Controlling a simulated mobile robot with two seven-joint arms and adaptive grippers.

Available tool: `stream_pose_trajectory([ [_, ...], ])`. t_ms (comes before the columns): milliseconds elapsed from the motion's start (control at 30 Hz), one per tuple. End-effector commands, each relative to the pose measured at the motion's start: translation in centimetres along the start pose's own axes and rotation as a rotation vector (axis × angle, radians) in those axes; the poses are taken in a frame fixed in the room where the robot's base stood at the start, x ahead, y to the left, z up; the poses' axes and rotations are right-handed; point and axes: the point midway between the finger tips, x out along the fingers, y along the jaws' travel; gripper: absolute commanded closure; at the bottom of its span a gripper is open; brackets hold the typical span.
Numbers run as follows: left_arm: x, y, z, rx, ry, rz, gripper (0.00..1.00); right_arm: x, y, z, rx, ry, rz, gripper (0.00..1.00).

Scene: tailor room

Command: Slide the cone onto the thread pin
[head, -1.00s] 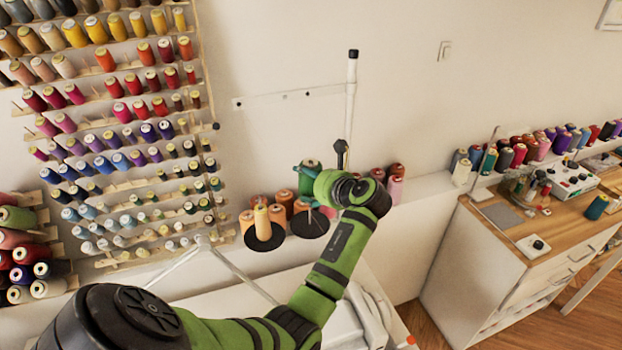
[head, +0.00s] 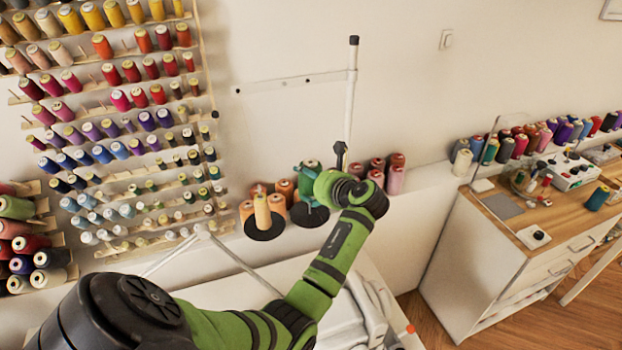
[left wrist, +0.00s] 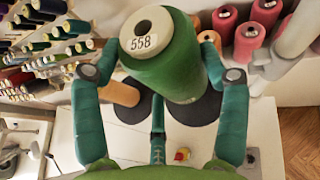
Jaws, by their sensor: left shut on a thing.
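My left gripper (head: 309,187) is shut on a green cone (left wrist: 178,68) with a white "558" label on its end. In the left wrist view the gripper's teal fingers (left wrist: 150,42) stand on both sides of the cone. The cone is over the right black disc (head: 302,217) of the thread stand, which also shows in the left wrist view (left wrist: 196,110). That disc's thread pin is hidden behind cone and gripper. I cannot tell whether the cone is around the pin or above it. My right gripper is not in view.
A peach cone (head: 262,212) stands on the left black disc (head: 264,231), close beside. Brown and pink cones (head: 396,178) line the ledge behind. A white pole (head: 351,95) rises near the gripper. Thread racks (head: 125,130) cover the left wall. A wooden-topped cabinet (head: 520,215) stands right.

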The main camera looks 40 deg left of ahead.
Motion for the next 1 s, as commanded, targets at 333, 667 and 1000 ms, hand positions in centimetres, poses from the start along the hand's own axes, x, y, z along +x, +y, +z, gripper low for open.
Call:
stream_pose_trajectory([
  [333,0.5,0.0,-1.2,0.001,-0.002,0.000,0.64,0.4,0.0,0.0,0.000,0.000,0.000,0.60],
  [667,1.0,0.0,-2.2,0.000,-0.002,0.000,0.64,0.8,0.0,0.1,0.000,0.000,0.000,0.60],
  [1000,1.5,0.0,-3.3,0.001,-0.001,0.000,0.64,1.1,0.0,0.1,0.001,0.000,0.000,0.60],
])
